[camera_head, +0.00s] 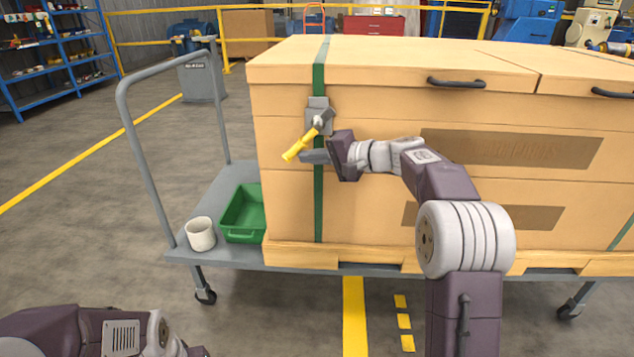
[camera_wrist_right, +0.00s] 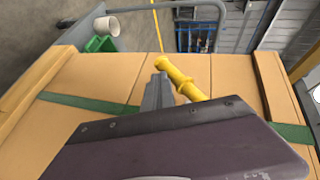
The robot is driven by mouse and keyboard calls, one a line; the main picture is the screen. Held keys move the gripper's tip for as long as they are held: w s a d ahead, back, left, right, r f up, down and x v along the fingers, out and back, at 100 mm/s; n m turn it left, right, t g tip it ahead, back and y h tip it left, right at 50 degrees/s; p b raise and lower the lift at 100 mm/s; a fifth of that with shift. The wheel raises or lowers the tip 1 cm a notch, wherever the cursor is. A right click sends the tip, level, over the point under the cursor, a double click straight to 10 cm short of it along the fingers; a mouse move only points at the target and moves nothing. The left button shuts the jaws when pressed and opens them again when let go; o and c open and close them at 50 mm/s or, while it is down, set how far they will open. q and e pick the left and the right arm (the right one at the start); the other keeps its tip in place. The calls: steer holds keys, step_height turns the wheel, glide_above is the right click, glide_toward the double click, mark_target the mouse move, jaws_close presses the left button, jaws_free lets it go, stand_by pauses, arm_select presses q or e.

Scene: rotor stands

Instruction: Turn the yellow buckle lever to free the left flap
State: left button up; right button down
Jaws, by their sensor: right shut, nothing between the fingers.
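The yellow buckle lever (camera_head: 301,145) sits on a grey buckle (camera_head: 319,116) on the crate's front, and points down and to the left. A green strap (camera_head: 319,205) runs through the buckle, over the crate top and down its front. The left flap (camera_head: 400,62) lies flat on top of the crate. My right gripper (camera_head: 304,156) is shut and empty, with its fingertips just below the lever. In the right wrist view the fingers (camera_wrist_right: 158,88) lie close beside the yellow lever (camera_wrist_right: 180,77); I cannot tell if they touch. My left arm shows at the lower left, but its gripper is out of view.
The wooden crate (camera_head: 285,190) stands on a grey cart (camera_head: 215,195) with a tall tube handle (camera_head: 140,155) at the left. A green bin (camera_head: 241,214) and a white cup (camera_head: 200,234) stand on the cart left of the crate. The floor in front is clear.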

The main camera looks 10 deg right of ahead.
mark_target(297, 153)
steer(key=a+m+t+y+b, duration=0.1)
steer(key=b, duration=0.2)
steer(key=a+m+t+y+b, duration=0.1)
steer(key=y+b, duration=0.1)
steer(key=b, duration=0.2)
steer(key=shift+w+a+r+b, duration=0.15)
steer(key=shift+w+a+b, duration=0.05)
steer(key=shift+w+b, duration=0.1)
steer(key=shift+a+r+t+y+b, duration=0.2)
steer(key=shift+r+t+y+b, duration=0.15)
steer(key=shift+t, duration=0.15)
steer(key=shift+w+a+r+b, duration=0.1)
steer(key=shift+a+r+b, duration=0.15)
steer(key=shift+r, duration=0.2)
steer(key=shift+w+a+r+b, duration=0.1)
steer(key=shift+a+r+b, duration=0.15)
steer(key=shift+r, duration=0.3)
